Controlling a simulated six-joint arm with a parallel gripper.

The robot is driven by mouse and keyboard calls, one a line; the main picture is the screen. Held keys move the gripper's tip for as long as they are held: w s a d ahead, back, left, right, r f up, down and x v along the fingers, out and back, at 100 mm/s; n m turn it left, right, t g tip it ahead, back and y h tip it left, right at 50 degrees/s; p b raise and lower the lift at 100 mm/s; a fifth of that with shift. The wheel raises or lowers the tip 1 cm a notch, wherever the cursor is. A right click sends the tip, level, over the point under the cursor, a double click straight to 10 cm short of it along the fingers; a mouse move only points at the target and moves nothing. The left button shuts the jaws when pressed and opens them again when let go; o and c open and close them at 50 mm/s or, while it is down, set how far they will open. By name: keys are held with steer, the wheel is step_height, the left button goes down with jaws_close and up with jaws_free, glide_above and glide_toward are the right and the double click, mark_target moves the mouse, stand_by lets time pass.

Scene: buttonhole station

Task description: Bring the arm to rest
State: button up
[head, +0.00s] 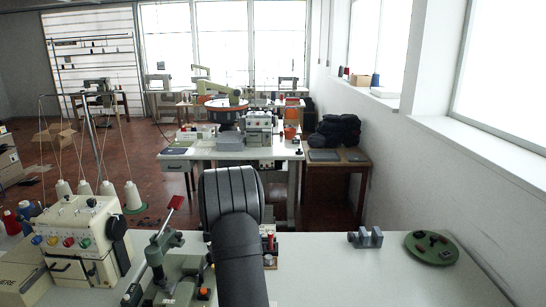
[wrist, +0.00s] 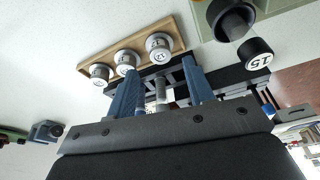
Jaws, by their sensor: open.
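My gripper (wrist: 160,72) shows in the wrist view as two blue fingers spread well apart, so it is open. A small grey upright part (wrist: 161,90) shows between the fingers; I cannot tell whether it is touched, and nothing is clamped. Just beyond the fingertips is a wooden holder (wrist: 105,57) with three round metal pieces with numbered white faces. In the head view my black arm stands over the front white table (head: 350,278) and hides my gripper.
A black knob marked 15 (wrist: 255,53) is close to the right finger in the wrist view. In the head view, a press with a red-tipped lever (head: 160,255) and a cream sewing machine (head: 78,240) stand left. A grey block (head: 366,238) and green disc (head: 431,248) lie right.

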steer(key=x, duration=0.5)
steer(key=shift+f, duration=0.15)
step_height(320, 180, up, 2)
steer(key=shift+r, duration=0.85)
